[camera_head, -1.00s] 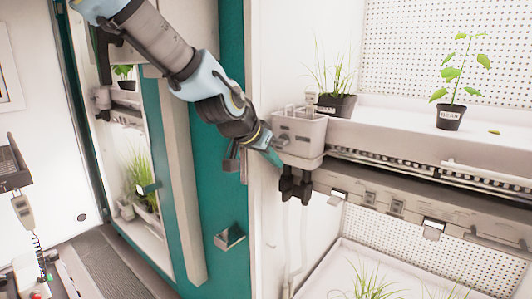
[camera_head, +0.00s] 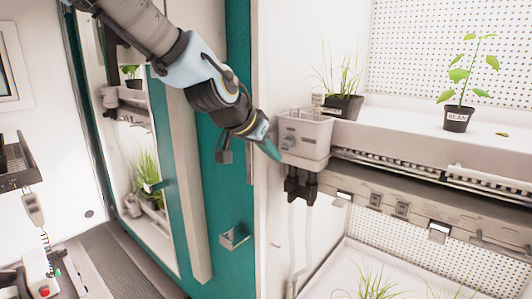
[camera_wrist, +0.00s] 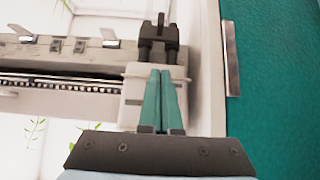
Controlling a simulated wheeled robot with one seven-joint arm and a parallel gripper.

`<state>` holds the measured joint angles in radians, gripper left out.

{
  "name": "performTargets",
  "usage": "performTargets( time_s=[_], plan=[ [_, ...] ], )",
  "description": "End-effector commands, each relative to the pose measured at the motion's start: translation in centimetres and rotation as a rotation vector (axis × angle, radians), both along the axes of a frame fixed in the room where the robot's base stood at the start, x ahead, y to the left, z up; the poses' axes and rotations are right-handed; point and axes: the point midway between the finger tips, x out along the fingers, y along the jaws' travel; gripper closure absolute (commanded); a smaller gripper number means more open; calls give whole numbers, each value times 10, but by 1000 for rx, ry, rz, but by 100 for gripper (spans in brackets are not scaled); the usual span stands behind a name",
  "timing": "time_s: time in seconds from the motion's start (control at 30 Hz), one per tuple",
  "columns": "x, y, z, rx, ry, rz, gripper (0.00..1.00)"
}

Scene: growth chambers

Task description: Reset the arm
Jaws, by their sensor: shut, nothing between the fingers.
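My gripper (camera_head: 274,152) is at the end of my arm, which reaches down from the top left in the head view. Its teal fingers are together and empty, beside the left side of the grey-white box on the shelf end. In the wrist view the two fingers (camera_wrist: 160,75) lie side by side in front of that box (camera_wrist: 135,85). I cannot tell whether the fingertips touch the box.
The shelf (camera_head: 430,140) holds a potted bean plant (camera_head: 457,118) and a pot of grass (camera_head: 342,106). The box (camera_head: 306,138) has a dark fitting (camera_head: 300,188) below it. A teal door (camera_head: 235,200) with a metal handle stands left. Grass grows on the lower level (camera_head: 375,285).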

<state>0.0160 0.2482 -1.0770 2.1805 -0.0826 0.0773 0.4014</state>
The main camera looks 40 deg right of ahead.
Motion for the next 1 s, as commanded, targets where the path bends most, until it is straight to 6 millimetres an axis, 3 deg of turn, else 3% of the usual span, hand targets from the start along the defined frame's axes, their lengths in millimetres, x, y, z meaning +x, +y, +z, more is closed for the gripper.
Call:
performTargets(
  time_s=[0.27,0.37,0.43,0.57,0.73,0.9,1.0],
  plan=[
    [1,2,-1,3,1,4,100],
    [12,16,-11,32,12,41,100],
    [27,38,-25,74,31,97,100],
    [62,109,-58,183,92,269,100],
    [90,226,-93,317,208,555,100],
    [83,340,-114,405,353,857,100],
    [68,389,-120,430,433,1004,100]
  ],
)
